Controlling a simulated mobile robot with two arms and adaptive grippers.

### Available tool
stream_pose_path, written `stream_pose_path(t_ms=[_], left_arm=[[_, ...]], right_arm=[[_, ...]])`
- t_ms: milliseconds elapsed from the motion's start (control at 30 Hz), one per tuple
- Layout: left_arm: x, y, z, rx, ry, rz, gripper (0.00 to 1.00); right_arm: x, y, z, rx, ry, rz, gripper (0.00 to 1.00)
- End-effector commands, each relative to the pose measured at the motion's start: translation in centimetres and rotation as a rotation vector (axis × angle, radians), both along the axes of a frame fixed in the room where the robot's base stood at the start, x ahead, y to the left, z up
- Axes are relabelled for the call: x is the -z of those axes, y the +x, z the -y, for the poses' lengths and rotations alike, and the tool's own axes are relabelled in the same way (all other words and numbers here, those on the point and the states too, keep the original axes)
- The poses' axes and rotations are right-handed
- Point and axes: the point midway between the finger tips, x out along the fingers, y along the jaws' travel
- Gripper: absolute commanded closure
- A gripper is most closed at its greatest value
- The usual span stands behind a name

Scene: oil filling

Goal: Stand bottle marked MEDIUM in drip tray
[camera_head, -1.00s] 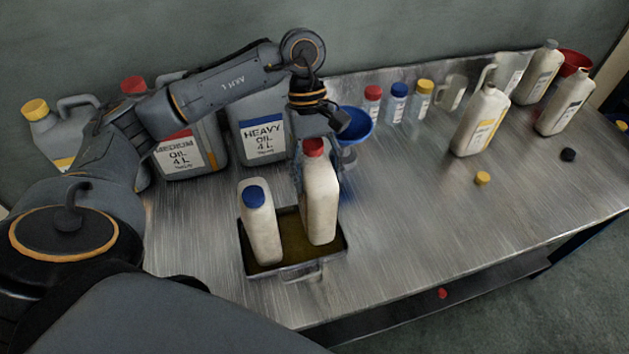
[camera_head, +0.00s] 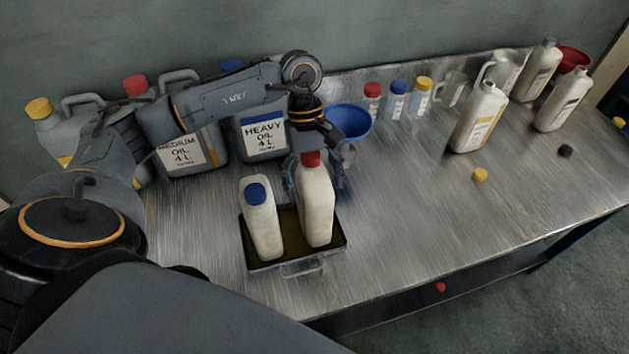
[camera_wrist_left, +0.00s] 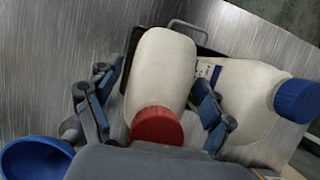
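A white bottle with a red cap (camera_head: 316,205) stands in the right part of the drip tray (camera_head: 287,268), nearly upright. No MEDIUM marking is readable on it. A blue-capped white bottle (camera_head: 261,222) stands beside it in the tray's left part. My left gripper (camera_head: 318,170) is behind the red-capped bottle, with its fingers spread to either side. In the left wrist view the red-capped bottle (camera_wrist_left: 160,80) lies between the open fingers, with a clear gap to the left finger; contact on the right is unclear. My right gripper is out of view.
Jugs labelled MEDIUM OIL (camera_head: 183,155) and HEAVY OIL (camera_head: 263,137) stand behind. A blue funnel (camera_head: 349,122) is close to the gripper's right. More bottles, including a yellow-labelled one (camera_head: 479,118), stand at right.

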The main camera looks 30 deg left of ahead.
Motion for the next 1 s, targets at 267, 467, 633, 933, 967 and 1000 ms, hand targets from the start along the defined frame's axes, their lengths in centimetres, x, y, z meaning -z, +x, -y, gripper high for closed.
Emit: stream_pose_path(t_ms=[267, 467, 633, 933, 967, 1000], left_arm=[[-0.4, 0.1, -0.1, 0.0, 0.0, 0.001, 0.19], [-3.3, 1.1, -1.1, -0.001, 0.001, 0.007, 0.19], [-6.8, 2.0, -2.2, -0.001, 0.0, 0.006, 0.19], [-10.9, 2.9, -3.4, 0.0, 0.0, 0.001, 0.19], [-11.0, 3.0, -3.4, 0.0, 0.0, 0.001, 0.19], [-11.1, 3.0, -3.5, 0.0, -0.001, 0.001, 0.19]], right_arm=[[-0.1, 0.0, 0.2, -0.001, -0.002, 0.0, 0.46], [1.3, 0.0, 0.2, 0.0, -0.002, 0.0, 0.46], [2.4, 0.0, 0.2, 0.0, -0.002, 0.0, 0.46], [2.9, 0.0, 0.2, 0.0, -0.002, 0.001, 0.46], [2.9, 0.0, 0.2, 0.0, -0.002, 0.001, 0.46], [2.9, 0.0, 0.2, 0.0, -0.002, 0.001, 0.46]])
